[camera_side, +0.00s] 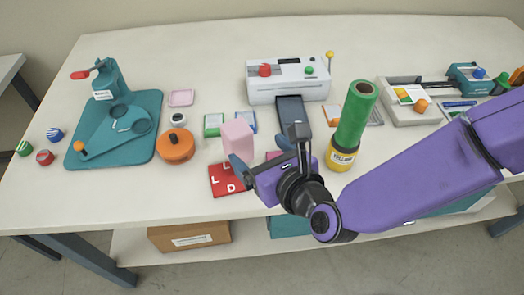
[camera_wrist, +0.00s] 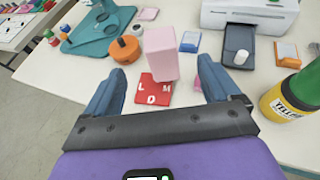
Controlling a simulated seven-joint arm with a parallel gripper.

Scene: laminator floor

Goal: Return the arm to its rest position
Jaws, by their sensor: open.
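My gripper (camera_side: 268,150) is low over the front of the table at centre, its two blue-grey fingers spread apart with nothing held between them. In the wrist view, the open fingers (camera_wrist: 160,72) frame a pink block (camera_wrist: 160,52). The block stands upright at the back of a red mat (camera_wrist: 153,97) with white letters, and I cannot tell whether it touches the mat. In the side view the pink block (camera_side: 238,138) is just beyond the left finger, and the red mat (camera_side: 228,185) lies below. My gripper hides part of the tabletop.
A green roll on a yellow canister (camera_side: 344,157) stands close right of my gripper. The white laminator (camera_side: 288,82) is behind, with a dark tray toward me. An orange round container (camera_side: 175,147) and teal board (camera_side: 88,152) are left.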

